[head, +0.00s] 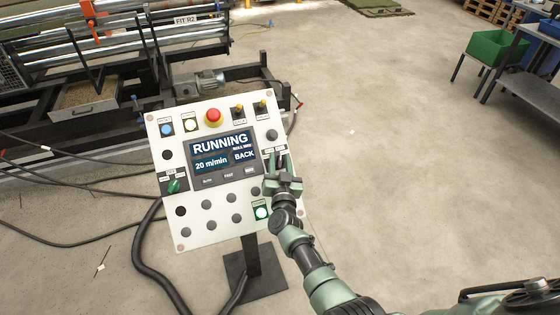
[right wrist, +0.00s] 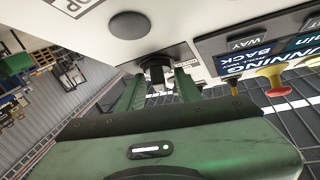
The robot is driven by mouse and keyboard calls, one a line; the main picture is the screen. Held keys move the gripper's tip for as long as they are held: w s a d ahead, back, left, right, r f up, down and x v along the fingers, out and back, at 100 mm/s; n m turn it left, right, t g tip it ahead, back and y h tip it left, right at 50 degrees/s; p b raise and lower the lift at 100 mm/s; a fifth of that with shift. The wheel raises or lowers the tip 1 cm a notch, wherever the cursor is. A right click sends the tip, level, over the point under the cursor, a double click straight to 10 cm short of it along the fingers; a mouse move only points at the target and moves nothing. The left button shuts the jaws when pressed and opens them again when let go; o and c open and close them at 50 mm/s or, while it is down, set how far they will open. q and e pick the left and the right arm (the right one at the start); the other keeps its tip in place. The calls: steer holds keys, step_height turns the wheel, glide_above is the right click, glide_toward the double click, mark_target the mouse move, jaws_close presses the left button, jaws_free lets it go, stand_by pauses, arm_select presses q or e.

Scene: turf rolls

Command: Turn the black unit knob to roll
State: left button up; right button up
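The white control panel (head: 196,222) stands tilted on a post in the head view. Its screen (head: 222,150) reads RUNNING, 20 m/min and BACK. My right gripper (head: 279,163) is at the panel's right edge, pointing at it. In the right wrist view, its two green fingers (right wrist: 160,88) flank a black knob (right wrist: 157,68), one on each side. Whether both fingers press on the knob is too close to tell. My left gripper is not in view.
A red mushroom button (head: 213,117) and several buttons sit close by on the panel. The roller machine (head: 200,82) stands behind.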

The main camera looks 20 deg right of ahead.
steer(key=p+v, duration=0.4)
steer(key=v, duration=0.3)
steer(key=shift+r, duration=0.15)
steer(key=shift+s+a, duration=0.1)
steer(key=shift+s, duration=0.3)
